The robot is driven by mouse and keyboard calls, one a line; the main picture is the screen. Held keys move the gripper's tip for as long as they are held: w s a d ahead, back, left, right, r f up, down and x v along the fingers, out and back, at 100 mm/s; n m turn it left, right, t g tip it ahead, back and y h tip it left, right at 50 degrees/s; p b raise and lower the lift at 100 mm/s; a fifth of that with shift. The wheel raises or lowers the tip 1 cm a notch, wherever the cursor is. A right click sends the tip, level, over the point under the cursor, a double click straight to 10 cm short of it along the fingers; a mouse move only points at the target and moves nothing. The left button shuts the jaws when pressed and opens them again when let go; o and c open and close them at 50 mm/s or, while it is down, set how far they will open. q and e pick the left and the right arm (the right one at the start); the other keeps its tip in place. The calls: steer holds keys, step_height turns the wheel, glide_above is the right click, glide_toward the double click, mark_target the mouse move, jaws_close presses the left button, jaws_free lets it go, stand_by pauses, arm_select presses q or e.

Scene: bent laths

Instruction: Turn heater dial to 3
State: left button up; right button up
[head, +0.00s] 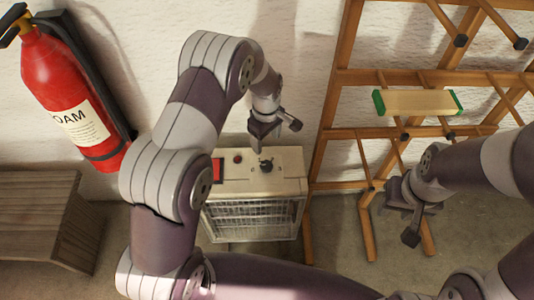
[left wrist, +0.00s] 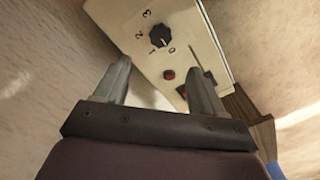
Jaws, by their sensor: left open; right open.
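The heater (head: 290,160) is a cream box with a wire grille on its front, standing on the floor by the wall. Its black dial (head: 266,166) is on the top panel. In the left wrist view the dial (left wrist: 159,36) has the marks 0, 1, 2 and 3 around it; its exact setting is too small to tell. My left gripper (head: 273,129) is open and empty above the panel's back edge, apart from the dial. In the left wrist view its fingers (left wrist: 158,68) point towards the dial. My right gripper (head: 408,215) is open and empty, right of the heater.
A red lamp (head: 238,159) and a red switch (head: 218,171) sit left of the dial. A wooden lattice (head: 330,110) holding a green-ended lath (head: 415,102) stands at right. A fire extinguisher (head: 62,75) and a slatted wooden box (head: 40,215) are at left.

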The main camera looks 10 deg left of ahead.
mark_target(266, 165)
arm_select(q)
step_height(266, 165, down, 13)
steer(key=shift+r+b, duration=0.15)
steer(key=shift+b, duration=0.3)
steer(key=shift+s, duration=0.1)
steer(key=c, duration=1.1)
